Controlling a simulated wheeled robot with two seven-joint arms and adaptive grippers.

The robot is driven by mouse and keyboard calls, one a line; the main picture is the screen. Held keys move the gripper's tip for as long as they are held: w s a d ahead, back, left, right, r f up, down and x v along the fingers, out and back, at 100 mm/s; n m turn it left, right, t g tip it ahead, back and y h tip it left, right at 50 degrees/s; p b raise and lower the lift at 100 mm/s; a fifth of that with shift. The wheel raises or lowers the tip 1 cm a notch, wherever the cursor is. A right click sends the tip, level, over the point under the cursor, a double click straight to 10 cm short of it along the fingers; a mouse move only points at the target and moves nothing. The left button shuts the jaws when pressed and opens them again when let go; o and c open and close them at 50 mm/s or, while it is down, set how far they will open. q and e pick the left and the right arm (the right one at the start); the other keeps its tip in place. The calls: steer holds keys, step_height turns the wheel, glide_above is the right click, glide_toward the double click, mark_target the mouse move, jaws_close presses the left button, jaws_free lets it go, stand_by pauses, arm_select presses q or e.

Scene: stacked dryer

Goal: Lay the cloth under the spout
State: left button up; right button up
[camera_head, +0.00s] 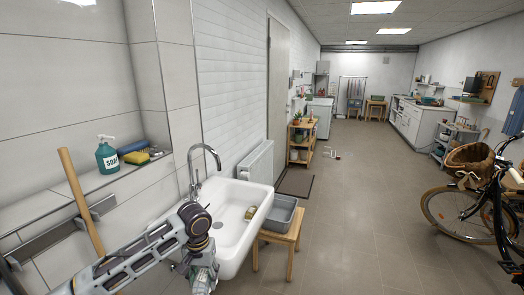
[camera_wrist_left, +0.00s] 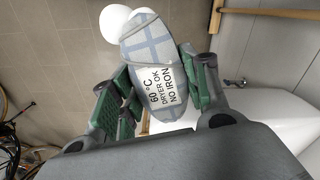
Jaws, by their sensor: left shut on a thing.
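I cannot make out the cloth there. The chrome spout (camera_head: 207,149) arches over the basin, beyond my gripper. My right gripper is in neither view.
A soap bottle (camera_head: 107,156) and a yellow sponge (camera_head: 137,157) stand on the left ledge. A wooden handle (camera_head: 80,200) leans near my left arm. A wooden stool (camera_head: 291,238) with a grey tub (camera_head: 283,213) stands right of the sink.

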arm_select(q)
steer(key=s+a+f+b, duration=0.1)
steer(key=s+a+f, duration=0.1)
steer(key=f, duration=0.3)
steer(key=s+a+f+b, duration=0.2)
steer(key=f, duration=0.3)
steer(key=shift+s+n, duration=0.3)
steer(key=shift+s, duration=0.05)
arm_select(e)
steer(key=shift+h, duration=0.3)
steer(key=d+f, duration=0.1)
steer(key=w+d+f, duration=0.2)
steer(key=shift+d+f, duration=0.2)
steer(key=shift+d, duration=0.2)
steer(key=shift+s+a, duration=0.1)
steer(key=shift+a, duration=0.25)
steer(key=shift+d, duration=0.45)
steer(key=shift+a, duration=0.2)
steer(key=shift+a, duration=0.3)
